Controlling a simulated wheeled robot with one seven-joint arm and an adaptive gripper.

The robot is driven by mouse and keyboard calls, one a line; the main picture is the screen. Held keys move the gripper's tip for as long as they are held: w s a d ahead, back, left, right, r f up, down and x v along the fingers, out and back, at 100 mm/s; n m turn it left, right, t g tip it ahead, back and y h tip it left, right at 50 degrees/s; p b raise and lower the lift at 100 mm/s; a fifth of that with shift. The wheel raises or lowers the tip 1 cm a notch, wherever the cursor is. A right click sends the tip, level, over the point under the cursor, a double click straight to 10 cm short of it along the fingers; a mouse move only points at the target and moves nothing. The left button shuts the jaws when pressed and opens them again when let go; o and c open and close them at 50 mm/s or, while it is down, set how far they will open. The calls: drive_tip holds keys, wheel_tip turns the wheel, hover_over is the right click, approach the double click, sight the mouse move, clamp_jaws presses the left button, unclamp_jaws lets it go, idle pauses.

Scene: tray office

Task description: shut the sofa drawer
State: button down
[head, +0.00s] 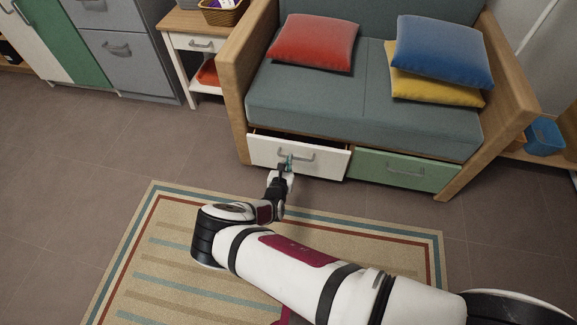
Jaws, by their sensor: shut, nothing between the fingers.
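The sofa (312,112) has two drawers under its seat. The left white drawer (326,162) is pulled out a little, and a dark gap shows above its front. The right green drawer (404,171) looks flush with the sofa. My gripper (288,163) is at the middle of the white drawer's front, by its grey handle (309,157). It is shut and holds nothing. Whether its tips touch the handle or the drawer front is too small to tell.
A striped rug (160,250) lies on the floor under my arm. A small side table (184,42) and grey cabinet (150,75) stand left of the sofa. Red (313,40), blue (443,48) and yellow (425,89) cushions lie on the seat. A blue bin (545,136) is at right.

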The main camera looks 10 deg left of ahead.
sight(292, 145)
drive_tip(key=b+x, duration=0.2)
drive_tip(key=x, duration=0.3)
drive_tip(key=shift+f, duration=0.15)
drive_tip(key=shift+w, duration=0.45)
drive_tip(key=x, duration=0.1)
drive_tip(key=b+x, duration=0.1)
drive_tip(key=shift+w, duration=0.4)
drive_tip(key=shift+w+b, duration=0.3)
drive_tip(key=shift+w, duration=0.1)
drive_tip(key=shift+r, duration=0.25)
